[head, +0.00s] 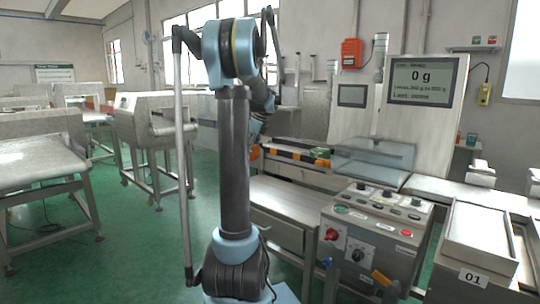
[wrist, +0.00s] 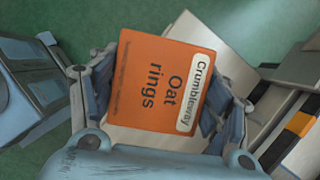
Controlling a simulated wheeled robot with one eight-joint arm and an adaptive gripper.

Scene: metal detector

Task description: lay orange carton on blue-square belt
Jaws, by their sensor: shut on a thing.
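The orange carton (wrist: 165,75), printed "Oat rings" and "Crumbleway", is between the fingers of my gripper (wrist: 158,98) in the wrist view. The gripper is shut on it, with a finger along each side. The carton's printed face is toward the wrist camera and looks slightly tilted. In the head view my arm hides the gripper and most or all of the carton. A grey belt (head: 288,198) lies just right of my arm. I see no blue square on any belt, so I cannot tell which belt is the marked one.
A control box (head: 370,240) with knobs and buttons stands in front of the line. A clear cover (head: 373,158) and a display reading 0 g (head: 423,80) stand behind it. A tray marked 01 (head: 480,235) is at right. Other metal conveyors (head: 150,125) stand at left; green floor lies between.

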